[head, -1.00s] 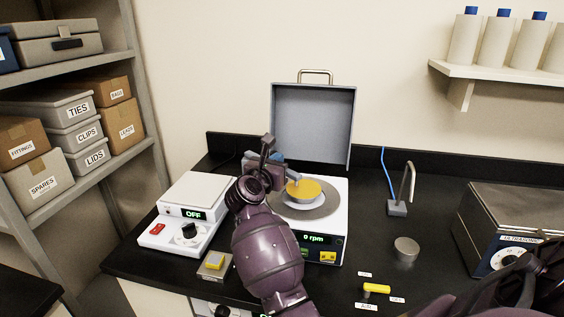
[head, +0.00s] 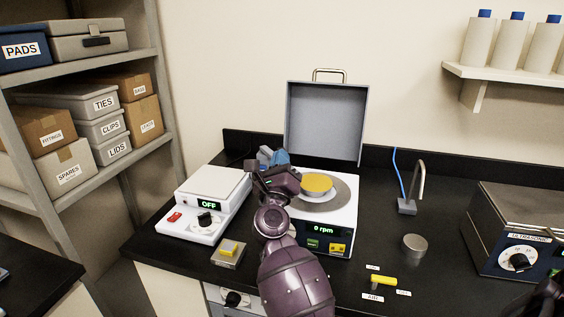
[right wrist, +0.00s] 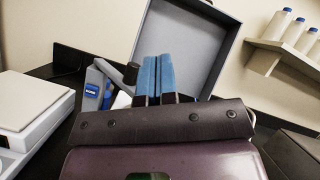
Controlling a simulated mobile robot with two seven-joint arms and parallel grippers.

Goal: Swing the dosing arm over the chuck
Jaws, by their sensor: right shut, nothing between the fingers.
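The spin coater (head: 345,225) has its grey lid (head: 325,120) standing open and its display reads 0 rpm. A yellow disc (head: 317,183) lies on the chuck in the middle of its round grey bowl. My right gripper (head: 276,158) is at the bowl's back left, shut and empty. Its two blue fingers (right wrist: 154,76) are together in the right wrist view.
A white hotplate (head: 208,200) reading OFF stands left of the coater.

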